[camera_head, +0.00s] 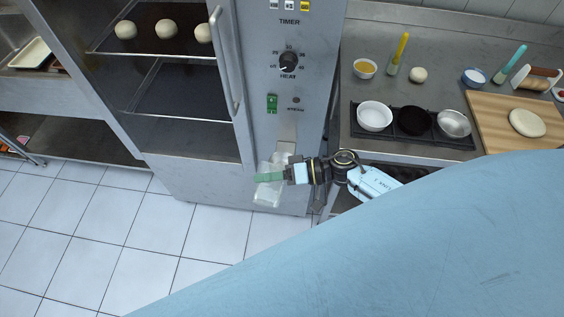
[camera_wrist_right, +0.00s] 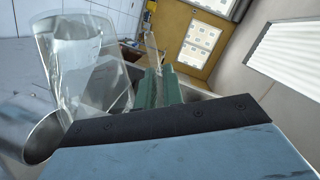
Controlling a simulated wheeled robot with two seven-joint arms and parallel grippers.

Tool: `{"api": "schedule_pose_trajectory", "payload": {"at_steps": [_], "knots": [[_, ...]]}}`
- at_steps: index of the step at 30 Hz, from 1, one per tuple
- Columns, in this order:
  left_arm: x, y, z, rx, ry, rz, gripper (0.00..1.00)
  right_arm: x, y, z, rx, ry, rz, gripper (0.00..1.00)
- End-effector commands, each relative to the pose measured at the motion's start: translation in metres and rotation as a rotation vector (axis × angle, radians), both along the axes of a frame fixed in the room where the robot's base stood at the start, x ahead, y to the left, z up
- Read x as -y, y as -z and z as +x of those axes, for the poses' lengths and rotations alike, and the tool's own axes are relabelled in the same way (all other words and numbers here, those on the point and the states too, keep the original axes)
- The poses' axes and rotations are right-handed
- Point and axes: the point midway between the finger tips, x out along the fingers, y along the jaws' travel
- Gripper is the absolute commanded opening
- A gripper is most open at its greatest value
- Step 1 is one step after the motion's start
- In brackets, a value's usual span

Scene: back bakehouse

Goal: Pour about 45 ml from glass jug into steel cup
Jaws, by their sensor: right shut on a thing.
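The clear glass jug (camera_head: 268,193) is in my right gripper (camera_head: 272,177), in front of the steel cabinet. The jug (camera_wrist_right: 85,65) also shows in the right wrist view beside the green fingers (camera_wrist_right: 157,88), which are shut on it. Its tilt and the liquid level are hard to tell. A shiny round steel vessel with an open mouth (camera_wrist_right: 38,135) is at the lower left of the wrist view, close to the jug; it looks like the steel cup. I cannot make it out surely in the head view. My left gripper is out of view.
The cabinet (camera_head: 190,170) has a dial, a vertical door handle (camera_head: 228,65) and dough balls on a shelf. On the right counter stand a black tray (camera_head: 433,141) with several bowls, a wooden board (camera_head: 490,115) and brushes. Tiled floor (camera_head: 120,215) is clear at lower left.

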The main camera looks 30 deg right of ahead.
Motion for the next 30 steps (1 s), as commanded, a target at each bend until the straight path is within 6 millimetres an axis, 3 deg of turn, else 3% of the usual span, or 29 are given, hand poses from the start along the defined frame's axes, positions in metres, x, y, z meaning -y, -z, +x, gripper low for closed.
{"api": "schedule_pose_trajectory", "payload": {"at_steps": [30], "knots": [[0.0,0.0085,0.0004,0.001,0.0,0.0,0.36,0.0057,-0.0078,0.0072,-0.053,0.001,0.057,0.0]]}}
